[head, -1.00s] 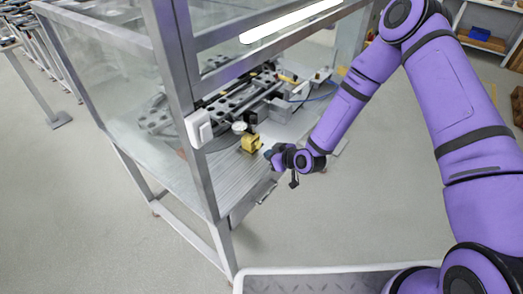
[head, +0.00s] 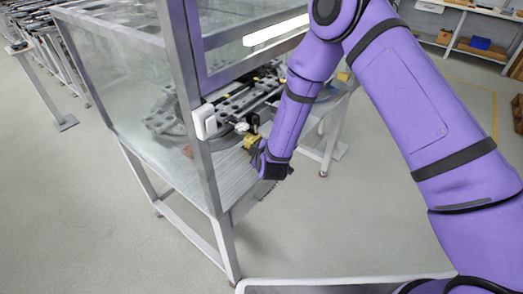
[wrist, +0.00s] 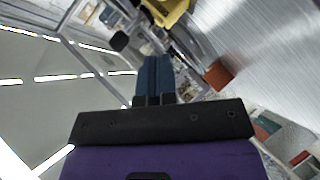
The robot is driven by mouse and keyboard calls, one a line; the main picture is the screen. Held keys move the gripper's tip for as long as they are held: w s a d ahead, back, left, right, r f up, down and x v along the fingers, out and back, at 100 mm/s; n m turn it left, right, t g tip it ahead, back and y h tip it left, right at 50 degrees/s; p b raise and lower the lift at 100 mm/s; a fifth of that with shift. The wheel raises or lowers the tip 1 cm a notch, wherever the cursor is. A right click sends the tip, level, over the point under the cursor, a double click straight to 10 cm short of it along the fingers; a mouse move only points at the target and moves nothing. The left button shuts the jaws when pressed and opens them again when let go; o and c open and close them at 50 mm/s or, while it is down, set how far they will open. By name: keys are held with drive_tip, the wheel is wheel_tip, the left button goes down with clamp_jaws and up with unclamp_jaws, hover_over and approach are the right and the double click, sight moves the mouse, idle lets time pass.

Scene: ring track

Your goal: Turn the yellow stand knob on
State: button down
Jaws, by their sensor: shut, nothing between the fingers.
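The yellow stand (head: 250,141) sits on the metal table inside the glass-walled frame, with a round dial gauge (head: 241,127) just behind it. In the wrist view the yellow stand (wrist: 172,10) shows at the top edge, cut off by the frame. A dark round knob-like part (wrist: 118,41) is left of the fingertips; I cannot tell whether it is the stand's knob. My gripper (head: 257,152) is at the near right side of the stand, apart or touching I cannot tell. Its blue fingers (wrist: 155,62) are shut together and empty, pointing toward the stand.
A metal corner post (head: 190,110) with a white box (head: 203,122) stands left of the stand. Grey perforated rails (head: 240,103) lie behind it on the table. A reddish-brown block (wrist: 217,75) is right of the fingers. The floor in front of the table is clear.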

approach(257, 141)
drive_tip(key=w+a, duration=0.2)
drive_tip(key=w, duration=0.1)
drive_tip(key=shift+f, duration=0.4)
drive_tip(key=shift+w+d+f, duration=0.55)
drive_tip(key=shift+w+f, duration=0.2)
drive_tip(key=shift+w, duration=0.05)
drive_tip(key=shift+w+d+f, duration=0.3)
drive_tip(key=shift+w+f, duration=0.15)
drive_tip(key=shift+w, duration=0.05)
drive_tip(key=shift+w+d+f+m+g+y, duration=0.1)
drive_tip(key=shift+w+d+m+g+y, duration=0.25)
drive_tip(key=shift+g, duration=0.15)
drive_tip(key=shift+d, duration=0.1)
drive_tip(key=shift+d+f, duration=0.1)
